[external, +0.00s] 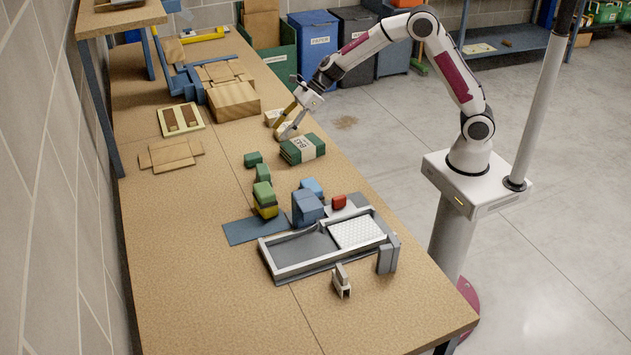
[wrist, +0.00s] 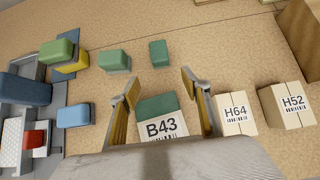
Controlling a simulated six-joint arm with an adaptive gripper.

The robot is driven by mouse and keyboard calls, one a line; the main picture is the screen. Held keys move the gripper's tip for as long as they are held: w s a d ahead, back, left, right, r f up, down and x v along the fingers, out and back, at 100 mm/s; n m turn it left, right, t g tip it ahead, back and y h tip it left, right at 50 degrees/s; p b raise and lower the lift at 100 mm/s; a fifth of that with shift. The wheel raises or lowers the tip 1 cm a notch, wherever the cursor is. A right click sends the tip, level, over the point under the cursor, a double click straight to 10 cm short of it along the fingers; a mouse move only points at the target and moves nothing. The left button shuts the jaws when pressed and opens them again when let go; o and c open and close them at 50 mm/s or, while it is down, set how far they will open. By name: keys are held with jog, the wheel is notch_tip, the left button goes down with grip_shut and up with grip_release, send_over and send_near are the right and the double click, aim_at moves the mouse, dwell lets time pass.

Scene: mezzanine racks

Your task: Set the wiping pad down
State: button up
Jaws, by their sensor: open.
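No item can be singled out for certain as the wiping pad. A flat blue mat (external: 250,229) lies on the bench left of the grey tray (external: 275,268), and a small red block (external: 339,202) is at the tray's back edge. The red block also shows in the wrist view (wrist: 35,138). My gripper (external: 281,130) is open, low over the bench near the green box with the B43 label (external: 303,149). In the wrist view, the spread fingers (wrist: 160,98) appear on either side of the B43 box (wrist: 160,125); contact cannot be told. Nothing is seen held.
Two cartons, H64 (wrist: 235,112) and H52 (wrist: 285,105), stand beside the B43 box. Green blocks (external: 253,159), stacked green and yellow blocks (external: 265,200) and blue blocks (external: 307,207) stand nearer the tray. A wooden box (external: 234,101) is behind. The bench's front left is clear.

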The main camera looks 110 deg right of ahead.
dwell(0.4)
jog(key=a+r+m+t+h, duration=0.2)
jog(key=a+r+m+h, duration=0.15)
jog(key=r+m, duration=0.75)
jog(key=s+a+r+m+h, duration=0.2)
jog(key=s+a+r+m, duration=0.3)
jog(key=s+r+m, duration=0.35)
jog(key=s+a+f+m+g+y, duration=0.1)
jog(key=s+a+f+m, duration=0.1)
jog(key=s+a+m, duration=0.3)
jog(key=s+a+f+m+g+y, duration=0.2)
jog(key=s+a+m, duration=0.4)
jog(key=s, duration=0.8)
jog(key=s+a+f+m+g+y, duration=0.2)
jog(key=s+a+f+m, duration=0.2)
jog(key=s+a, duration=0.5)
jog(key=shift+s+a+f+m, duration=0.25)
jog(key=shift+s+a+m, duration=0.15)
jog(key=shift+a+m, duration=0.5)
